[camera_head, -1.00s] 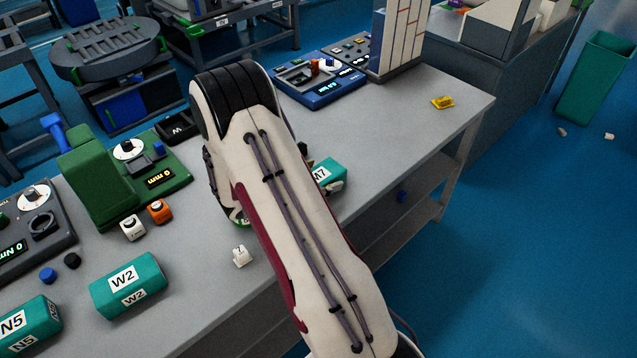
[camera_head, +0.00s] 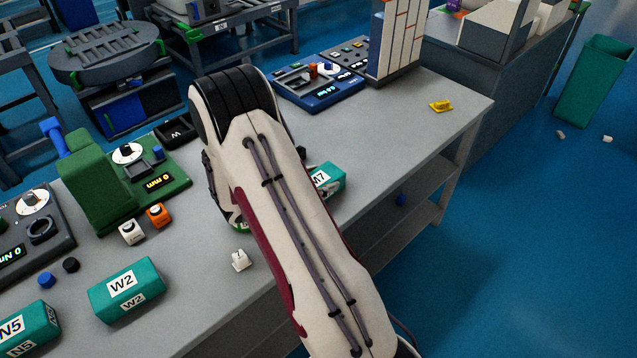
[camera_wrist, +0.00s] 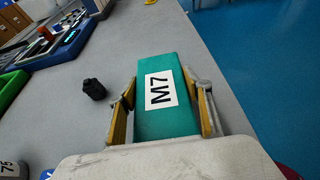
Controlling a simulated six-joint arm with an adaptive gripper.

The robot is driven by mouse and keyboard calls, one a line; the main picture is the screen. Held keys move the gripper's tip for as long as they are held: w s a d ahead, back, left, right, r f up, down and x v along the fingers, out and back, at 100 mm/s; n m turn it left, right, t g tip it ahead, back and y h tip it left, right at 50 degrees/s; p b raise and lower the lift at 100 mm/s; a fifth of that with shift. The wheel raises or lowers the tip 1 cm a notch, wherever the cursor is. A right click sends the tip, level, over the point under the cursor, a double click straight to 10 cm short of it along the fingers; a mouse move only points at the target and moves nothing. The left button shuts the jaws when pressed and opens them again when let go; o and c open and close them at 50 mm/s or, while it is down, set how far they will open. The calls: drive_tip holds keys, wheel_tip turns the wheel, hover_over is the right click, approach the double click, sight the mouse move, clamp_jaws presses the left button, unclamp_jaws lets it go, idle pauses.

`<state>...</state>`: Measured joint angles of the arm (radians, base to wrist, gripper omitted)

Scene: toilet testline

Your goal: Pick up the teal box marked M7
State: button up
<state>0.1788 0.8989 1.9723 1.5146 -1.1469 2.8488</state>
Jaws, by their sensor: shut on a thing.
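The teal box marked M7 (camera_wrist: 165,115) sits between the two fingers of my gripper (camera_wrist: 162,110) in the wrist view, label facing the camera. The fingers, with yellowish pads, are shut on its two long sides. In the head view the M7 box (camera_head: 328,181) shows partly beside my arm, with the rest hidden behind it. My gripper is hidden behind my arm in the head view. I cannot tell whether the box is touching the table or slightly above it.
Teal boxes W2 (camera_head: 126,289) and N5 (camera_head: 25,331) lie at the left of the grey table (camera_head: 405,135). A small black part (camera_wrist: 94,89) lies left of the gripper. A blue device (camera_head: 318,88) stands at the back. The table's right side is mostly clear.

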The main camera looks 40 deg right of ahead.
sight(319, 178)
drive_tip(key=shift+r, duration=0.15)
drive_tip(key=shift+r, duration=4.9)
